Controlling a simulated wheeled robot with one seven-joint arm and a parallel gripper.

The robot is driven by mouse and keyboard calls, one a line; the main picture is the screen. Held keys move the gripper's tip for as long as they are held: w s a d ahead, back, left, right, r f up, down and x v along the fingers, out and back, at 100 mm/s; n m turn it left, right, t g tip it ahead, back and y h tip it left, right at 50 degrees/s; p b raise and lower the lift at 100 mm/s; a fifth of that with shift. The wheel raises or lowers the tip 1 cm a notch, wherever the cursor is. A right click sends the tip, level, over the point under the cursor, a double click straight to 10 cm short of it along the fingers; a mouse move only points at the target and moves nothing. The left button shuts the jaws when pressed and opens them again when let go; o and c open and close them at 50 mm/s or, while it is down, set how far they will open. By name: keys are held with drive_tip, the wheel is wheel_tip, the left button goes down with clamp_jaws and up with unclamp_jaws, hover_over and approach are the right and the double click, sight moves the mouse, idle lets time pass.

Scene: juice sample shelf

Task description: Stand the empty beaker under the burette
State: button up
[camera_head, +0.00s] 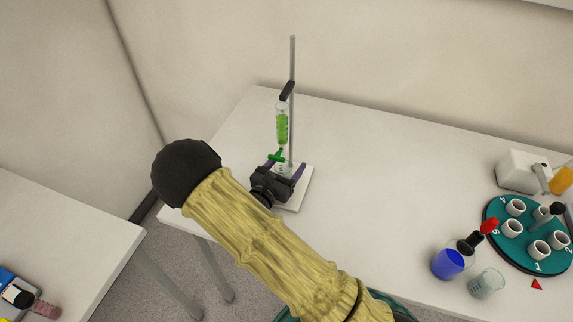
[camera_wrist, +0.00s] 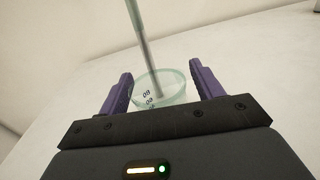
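A clear beaker (camera_head: 284,168) stands on the stand's white base plate (camera_head: 293,204), below the burette (camera_head: 282,125), which holds green liquid and has a green stopcock (camera_head: 276,156). In the wrist view the beaker (camera_wrist: 160,93) looks upright and empty, with dark graduation marks. My gripper (camera_head: 284,169) is low at the stand, its purple fingers on either side of the beaker. In the wrist view my gripper (camera_wrist: 160,88) seems open, with narrow gaps between fingers and glass. The burette's outlet relative to the beaker's mouth is hard to make out.
The stand's rod (camera_head: 292,70) rises just behind the beaker. The table's middle is clear.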

drive_tip(key=shift+r, duration=0.1)
drive_tip(key=shift+a, duration=0.1)
drive_tip(key=b+v, duration=0.2)
drive_tip(key=v, duration=1)
idle(0.4)
